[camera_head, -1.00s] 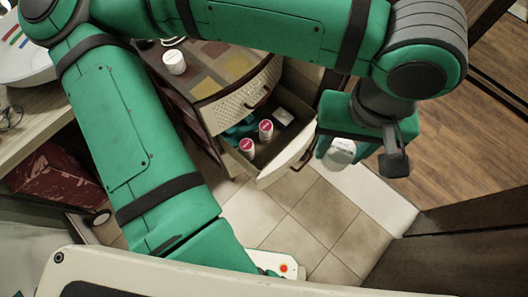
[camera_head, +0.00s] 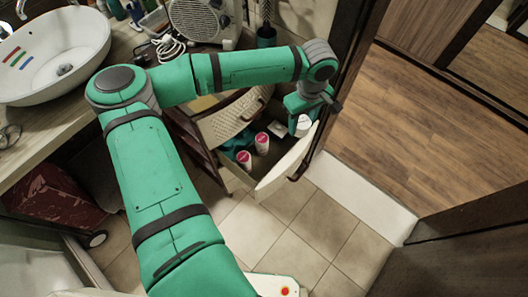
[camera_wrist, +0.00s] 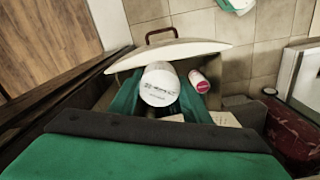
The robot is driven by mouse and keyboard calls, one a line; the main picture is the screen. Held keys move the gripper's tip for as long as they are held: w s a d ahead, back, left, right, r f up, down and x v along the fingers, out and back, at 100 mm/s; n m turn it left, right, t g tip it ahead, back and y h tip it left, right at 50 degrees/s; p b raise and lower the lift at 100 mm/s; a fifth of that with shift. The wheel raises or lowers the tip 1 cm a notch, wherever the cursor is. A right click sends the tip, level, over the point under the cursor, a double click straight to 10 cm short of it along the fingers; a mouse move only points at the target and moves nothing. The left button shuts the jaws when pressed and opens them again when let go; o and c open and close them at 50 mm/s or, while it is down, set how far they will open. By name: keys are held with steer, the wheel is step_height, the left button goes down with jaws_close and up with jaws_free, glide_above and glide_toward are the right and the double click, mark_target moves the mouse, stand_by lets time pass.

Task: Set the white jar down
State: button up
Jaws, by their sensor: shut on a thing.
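My gripper (camera_head: 302,112) is shut on the white jar (camera_head: 303,126), at the right end of the open drawer (camera_head: 287,170). In the wrist view the jar (camera_wrist: 159,86) is between my two green fingers (camera_wrist: 160,104), its round white end with dark print towards the camera. The drawer's pale curved front (camera_wrist: 185,50) lies just beyond it. I cannot tell whether the jar touches the drawer's bottom. Two white jars with red lids (camera_head: 262,143) (camera_head: 244,160) stand in the drawer to the left; one red-lidded jar (camera_wrist: 198,80) shows beside the white jar in the wrist view.
A white box (camera_head: 278,129) and a teal item (camera_head: 235,146) lie in the drawer. The cabinet (camera_head: 232,116) is behind it, and a dark door frame (camera_head: 350,60) is close on the right. A basin (camera_head: 52,55) is on the counter.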

steer(key=w+a+f+n, duration=0.1)
steer(key=w+a+f, duration=0.1)
steer(key=a+f, duration=0.35)
steer(key=w+a+f+n, duration=0.1)
steer(key=w+a+f, duration=0.1)
steer(key=f, duration=0.6)
glide_above(273, 159)
step_height(273, 159, down, 14)
steer(key=shift+s+d+r, duration=0.1)
steer(key=shift+d+r, duration=0.05)
steer(key=shift+f, duration=2.4)
steer(key=shift+f, duration=0.15)
steer(key=o, duration=1.1)
steer(key=shift+o, duration=0.2)
step_height(273, 159, up, 12)
steer(key=shift+r, duration=0.2)
